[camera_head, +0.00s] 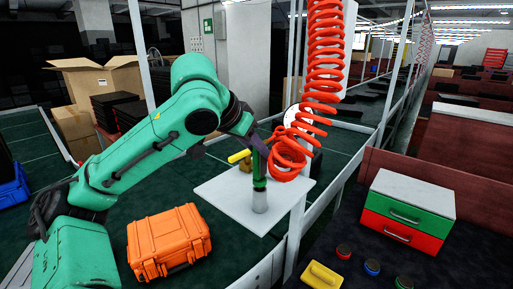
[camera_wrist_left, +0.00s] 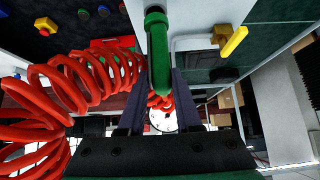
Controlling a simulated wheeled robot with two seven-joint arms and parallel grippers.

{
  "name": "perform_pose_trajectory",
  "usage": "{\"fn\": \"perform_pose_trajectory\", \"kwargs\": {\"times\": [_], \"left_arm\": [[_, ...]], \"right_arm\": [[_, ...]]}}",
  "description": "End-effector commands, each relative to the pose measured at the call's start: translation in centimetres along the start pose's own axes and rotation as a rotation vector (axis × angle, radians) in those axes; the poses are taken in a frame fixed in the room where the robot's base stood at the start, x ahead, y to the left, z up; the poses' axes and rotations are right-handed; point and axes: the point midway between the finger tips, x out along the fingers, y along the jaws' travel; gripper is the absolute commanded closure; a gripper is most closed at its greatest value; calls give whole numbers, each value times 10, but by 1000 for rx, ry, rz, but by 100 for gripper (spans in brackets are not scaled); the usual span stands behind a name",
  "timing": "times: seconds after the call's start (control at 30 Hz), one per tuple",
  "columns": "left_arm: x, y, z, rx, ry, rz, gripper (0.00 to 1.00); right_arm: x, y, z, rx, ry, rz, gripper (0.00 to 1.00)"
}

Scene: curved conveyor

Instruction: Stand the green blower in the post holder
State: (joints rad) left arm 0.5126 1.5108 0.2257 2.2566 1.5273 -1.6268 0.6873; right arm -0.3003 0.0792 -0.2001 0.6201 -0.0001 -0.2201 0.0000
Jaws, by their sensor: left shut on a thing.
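The green blower (camera_head: 259,176) is upright between the dark fingers of my left gripper (camera_head: 258,146). In the left wrist view the blower (camera_wrist_left: 160,62) shows as a bent green tube between the two fingers (camera_wrist_left: 160,88). The post holder (camera_head: 259,202) is a pale grey cylinder on the white table plate. The blower's lower end meets the top of the holder. I cannot tell how deep it sits in it. The holder's end also shows in the left wrist view (camera_wrist_left: 154,9). My right gripper is not in view.
A red coiled hose (camera_head: 322,80) hangs right beside my left gripper. A yellow-handled brass fitting (camera_head: 241,157) is on the white plate (camera_head: 222,190), behind and left of the holder. An orange case (camera_head: 168,240) lies in front. A green-and-red drawer box (camera_head: 408,210) stands right.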

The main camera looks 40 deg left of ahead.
Motion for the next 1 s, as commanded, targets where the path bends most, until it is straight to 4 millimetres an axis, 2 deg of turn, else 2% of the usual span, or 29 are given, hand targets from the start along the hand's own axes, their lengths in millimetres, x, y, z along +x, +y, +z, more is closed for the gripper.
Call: {"fn": "perform_pose_trajectory", "kwargs": {"times": [0.6, 0.63, 0.7, 1.0], "left_arm": [[12, 0, 11, 0, 2, 0, 100], [12, 0, 10, 0, 2, 0, 60], [11, 0, 10, 0, 2, 0, 33], [11, 0, 10, 0, -1, 0, 32]], "right_arm": [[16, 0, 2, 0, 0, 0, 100], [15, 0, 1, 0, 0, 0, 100], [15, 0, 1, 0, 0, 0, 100], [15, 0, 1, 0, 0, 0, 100]]}}
